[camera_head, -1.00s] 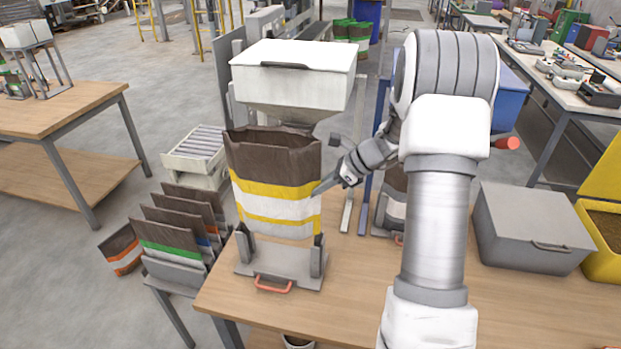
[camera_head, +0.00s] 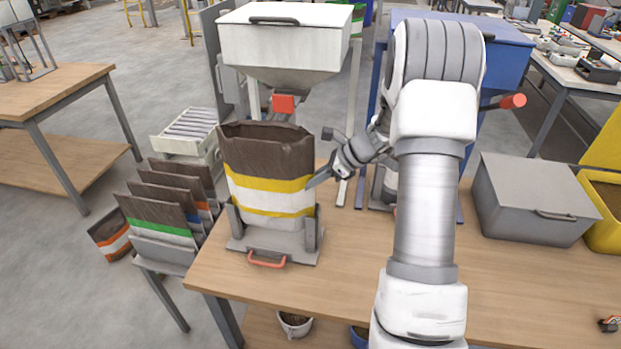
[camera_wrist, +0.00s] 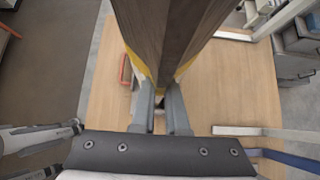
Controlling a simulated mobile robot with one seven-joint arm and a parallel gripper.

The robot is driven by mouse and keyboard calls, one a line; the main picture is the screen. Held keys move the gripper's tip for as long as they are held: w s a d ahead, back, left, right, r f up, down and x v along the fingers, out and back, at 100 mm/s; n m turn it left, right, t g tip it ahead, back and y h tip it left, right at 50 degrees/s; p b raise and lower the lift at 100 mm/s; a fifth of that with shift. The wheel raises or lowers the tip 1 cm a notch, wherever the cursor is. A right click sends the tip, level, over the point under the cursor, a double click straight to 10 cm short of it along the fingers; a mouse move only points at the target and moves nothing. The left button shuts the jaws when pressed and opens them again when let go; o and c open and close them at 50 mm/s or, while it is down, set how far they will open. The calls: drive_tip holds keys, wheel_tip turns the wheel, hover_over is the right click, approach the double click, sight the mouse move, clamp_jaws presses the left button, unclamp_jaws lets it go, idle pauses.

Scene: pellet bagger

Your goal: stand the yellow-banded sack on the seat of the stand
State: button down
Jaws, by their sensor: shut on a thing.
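The yellow-banded sack (camera_head: 268,185) is dark brown with a white band between yellow stripes. It is upright with its mouth open. My gripper (camera_head: 317,181) is shut on its right side edge, and the wrist view shows the two fingers pinching the sack edge (camera_wrist: 158,30). The grey stand (camera_head: 240,246), with a red handle at its front, is on the wooden table. The sack's lower part is between the stand's uprights, above its seat. The seat is hidden behind the sack's bottom, so I cannot tell whether they touch.
A white hopper (camera_head: 282,45) with a red part (camera_head: 284,104) below it stands behind the sack. A rack of brown sacks (camera_head: 165,222) is at the left. A grey lidded box (camera_head: 530,205) is on the table at the right. The table's front is mostly clear.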

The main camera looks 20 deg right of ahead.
sight(310, 205)
wheel_tip(310, 205, down, 8)
drive_tip(key=b, duration=0.4)
drive_tip(key=shift+b, duration=0.4)
drive_tip(key=shift+f, duration=0.1)
drive_tip(key=shift+f, duration=0.15)
drive_tip(key=c, duration=0.8)
unclamp_jaws()
drive_tip(key=shift+c, duration=0.2)
